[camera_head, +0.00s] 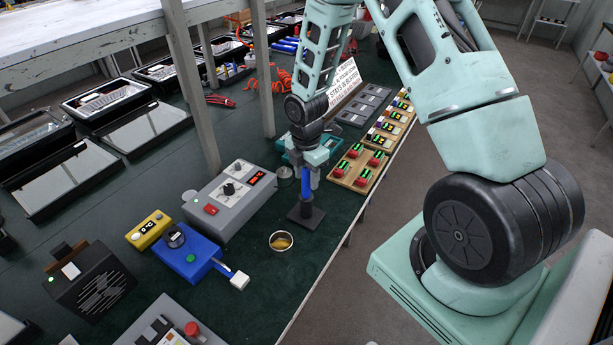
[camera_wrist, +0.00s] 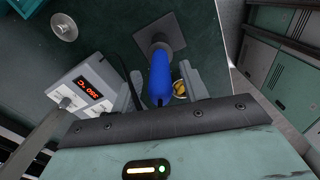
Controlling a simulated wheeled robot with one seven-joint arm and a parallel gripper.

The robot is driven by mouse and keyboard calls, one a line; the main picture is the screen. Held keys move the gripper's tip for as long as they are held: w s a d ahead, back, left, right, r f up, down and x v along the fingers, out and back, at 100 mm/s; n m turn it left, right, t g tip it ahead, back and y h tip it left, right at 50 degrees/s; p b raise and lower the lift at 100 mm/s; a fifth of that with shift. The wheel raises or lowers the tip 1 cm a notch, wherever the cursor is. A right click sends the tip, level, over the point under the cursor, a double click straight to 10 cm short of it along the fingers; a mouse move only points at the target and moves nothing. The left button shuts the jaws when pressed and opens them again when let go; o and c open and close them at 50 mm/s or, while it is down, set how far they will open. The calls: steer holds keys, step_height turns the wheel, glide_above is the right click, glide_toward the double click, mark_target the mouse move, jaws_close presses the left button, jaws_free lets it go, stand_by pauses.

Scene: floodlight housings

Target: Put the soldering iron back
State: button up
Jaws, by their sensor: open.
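The soldering iron (camera_head: 306,184) has a blue handle and stands upright, its lower end in the black stand (camera_head: 304,216) on the green bench. My gripper (camera_head: 307,173) is directly above the stand, with its fingers around the upper part of the handle. In the wrist view the blue handle of the iron (camera_wrist: 160,76) lies between the two grey fingers of my gripper (camera_wrist: 164,88), which are apart. The square base of the stand (camera_wrist: 174,35) shows beyond it. The tip of the iron is hidden.
The grey soldering station (camera_head: 229,198) with a red display stands left of the stand. A small bowl with brass-coloured filling (camera_head: 281,242) is in front. Boards with red and green parts (camera_head: 360,167) lie to the right, near the bench edge. A blue device (camera_head: 188,253) sits at front left.

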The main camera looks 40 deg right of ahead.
step_height(320, 180, up, 11)
steer(key=shift+r+b, duration=0.1)
steer(key=shift+b, duration=0.7)
steer(key=s+a+r+m, duration=0.2)
steer(key=s+a+r, duration=0.15)
steer(key=a, duration=0.45)
steer(key=s+a+r+m, duration=0.3)
steer(key=s+a, duration=0.2)
steer(key=a, duration=0.4)
steer(key=s+a+r+m, duration=0.1)
steer(key=s+a+m, duration=0.2)
steer(key=s, duration=0.5)
steer(key=s+a+r+m, duration=0.1)
steer(key=s+a+m, duration=0.2)
steer(key=s, duration=0.4)
steer(key=shift+s+a+r+y, duration=0.3)
steer(key=shift+s+a+r, duration=0.1)
steer(key=shift+a, duration=0.4)
steer(key=shift+d, duration=0.1)
